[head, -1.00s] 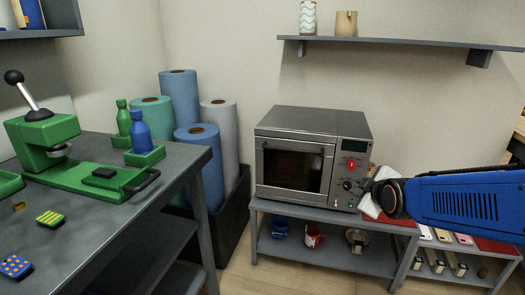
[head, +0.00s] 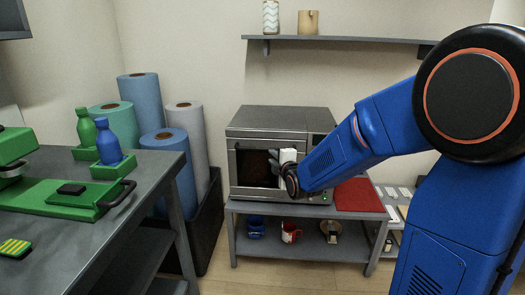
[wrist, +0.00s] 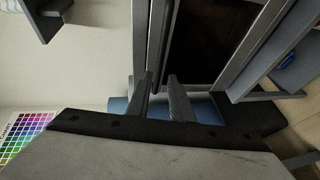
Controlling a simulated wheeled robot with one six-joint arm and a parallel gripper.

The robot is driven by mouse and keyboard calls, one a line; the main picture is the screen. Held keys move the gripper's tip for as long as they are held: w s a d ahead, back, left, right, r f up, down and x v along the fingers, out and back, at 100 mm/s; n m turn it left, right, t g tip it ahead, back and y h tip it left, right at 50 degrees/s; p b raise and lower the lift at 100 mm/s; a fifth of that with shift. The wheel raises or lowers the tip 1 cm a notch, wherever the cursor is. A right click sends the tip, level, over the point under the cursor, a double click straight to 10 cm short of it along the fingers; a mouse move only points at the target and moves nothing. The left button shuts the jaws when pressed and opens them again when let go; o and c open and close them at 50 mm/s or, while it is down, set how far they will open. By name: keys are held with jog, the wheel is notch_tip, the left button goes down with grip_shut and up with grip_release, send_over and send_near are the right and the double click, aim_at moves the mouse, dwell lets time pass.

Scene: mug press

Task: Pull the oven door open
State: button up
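The grey oven (head: 280,118) stands on a low shelf unit, and its dark-windowed door (head: 250,168) looks shut. A bar handle runs along the top of the door, partly hidden by my gripper (head: 278,165). In the wrist view the picture is turned sideways, with the door window (wrist: 212,40) beyond the fingers. My gripper (wrist: 160,78) is open there, its two fingers apart with a gap between them. The handle bar (wrist: 158,35) lines up with the gap; I cannot tell whether the fingers touch it.
A red mat (head: 358,195) lies right of the oven. Mugs (head: 291,233) stand on the shelf below. A grey bench (head: 70,235) with a green press (head: 60,195) is at the left. Blue and grey rolls (head: 140,95) stand in a dark bin behind it.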

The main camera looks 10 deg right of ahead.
aim_at(264, 150)
jog(key=w, duration=0.4)
jog(key=w+f, duration=0.1)
jog(key=w, duration=0.3)
jog(key=w+a+f, duration=0.1)
jog(key=w, duration=0.3)
jog(key=shift+w+f, duration=0.15)
jog(key=shift+w, duration=0.15)
grip_shut()
